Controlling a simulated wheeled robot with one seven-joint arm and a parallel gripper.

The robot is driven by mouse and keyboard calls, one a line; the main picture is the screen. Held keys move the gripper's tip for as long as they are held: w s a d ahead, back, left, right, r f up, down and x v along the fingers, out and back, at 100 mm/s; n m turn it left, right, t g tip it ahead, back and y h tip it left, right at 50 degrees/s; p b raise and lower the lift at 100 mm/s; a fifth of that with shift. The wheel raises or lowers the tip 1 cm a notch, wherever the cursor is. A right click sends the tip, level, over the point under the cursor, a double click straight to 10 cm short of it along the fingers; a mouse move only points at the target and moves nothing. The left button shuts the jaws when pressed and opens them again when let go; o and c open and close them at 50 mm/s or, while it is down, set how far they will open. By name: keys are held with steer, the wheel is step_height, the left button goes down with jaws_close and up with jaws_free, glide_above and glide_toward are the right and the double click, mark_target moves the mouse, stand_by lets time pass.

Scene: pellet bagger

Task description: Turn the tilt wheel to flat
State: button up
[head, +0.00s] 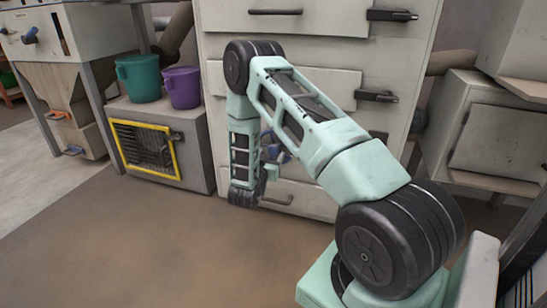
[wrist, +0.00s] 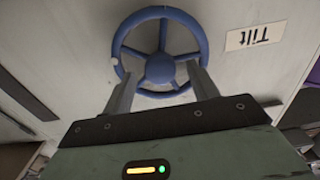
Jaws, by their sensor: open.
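The tilt wheel (wrist: 160,69) is a blue handwheel with a round hub and spokes, on a pale panel in the wrist view. A small pale mark sits on its rim at the left. A label reading "Tilt" (wrist: 254,36) appears upside down to its right. My gripper (wrist: 162,78) is open, its two grey fingers apart and reaching over the lower part of the wheel in the picture. I cannot tell whether they touch the rim. In the head view my arm mostly hides the wheel, and only bits of blue (head: 284,157) show beside the wrist.
The wheel's pale cabinet (head: 320,52) has drawers and dark handles (head: 377,96). To the left, a teal bucket (head: 139,78) and a purple bucket (head: 181,87) stand on a low grey box with a yellow-framed grille (head: 146,150). The floor in front (head: 150,240) is clear.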

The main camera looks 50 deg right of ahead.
mark_target(273, 152)
steer(key=shift+b+x, duration=0.55)
steer(key=shift+x, duration=1.5)
jaws_close()
steer(key=shift+r, duration=0.1)
steer(key=shift+p, duration=0.35)
